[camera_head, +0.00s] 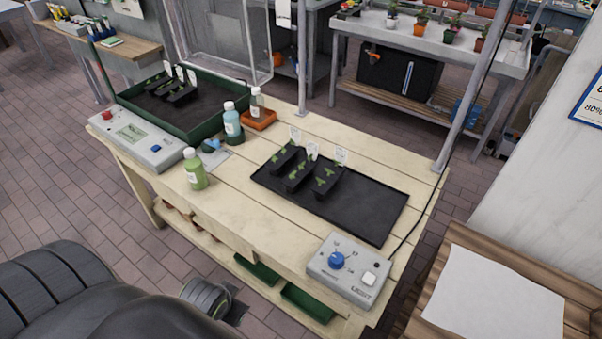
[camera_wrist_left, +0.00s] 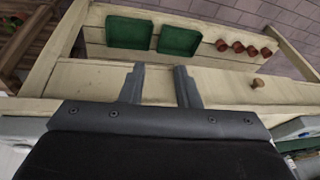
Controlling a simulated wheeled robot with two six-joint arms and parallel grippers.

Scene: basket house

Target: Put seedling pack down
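A black seedling pack (camera_head: 299,175) with green sprouts and white labels sits on the left part of a black mat (camera_head: 367,209) on the wooden bench. A similar black seedling pack (camera_head: 171,88) stands in the green tray (camera_head: 203,138) at the bench's far left. My left gripper (camera_wrist_left: 157,82) shows in the left wrist view with its two fingers apart and nothing between them. It faces the bench's wooden edge and lower shelf. In the head view my dark arm fills the lower left, and the fingers are not visible there. My right gripper is not in view.
A control box with a blue knob (camera_head: 345,269) stands at the bench's near right corner. A green bottle (camera_head: 194,170), a blue bottle (camera_head: 232,121) and a grey control box (camera_head: 137,138) stand toward the left. The mat's right part is clear. Green trays (camera_wrist_left: 180,41) lie on the lower shelf.

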